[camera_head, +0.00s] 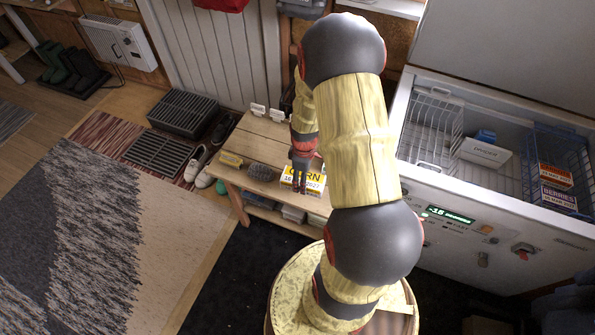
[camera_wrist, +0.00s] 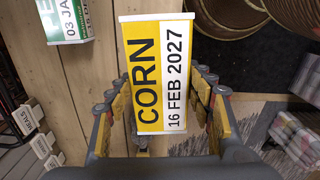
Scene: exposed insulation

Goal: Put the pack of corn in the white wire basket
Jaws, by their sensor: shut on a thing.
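The pack of corn (camera_head: 302,181) is a yellow and white box lettered CORN and 16 FEB 2027. It shows large in the wrist view (camera_wrist: 155,70), between my fingers. My gripper (camera_wrist: 163,92) is shut on its two sides. In the head view my gripper (camera_head: 300,170) is over the front right part of the wooden bench (camera_head: 262,140); whether the pack touches the bench I cannot tell. The white wire basket (camera_head: 432,122) hangs at the left inside the open chest freezer, to the right of my arm, and its visible part looks empty.
The freezer (camera_head: 470,225) also holds a white box (camera_head: 484,152) and a blue wire basket (camera_head: 574,150) with berry packs (camera_head: 557,186). A green and white pack (camera_wrist: 65,20) lies left of the corn in the wrist view.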

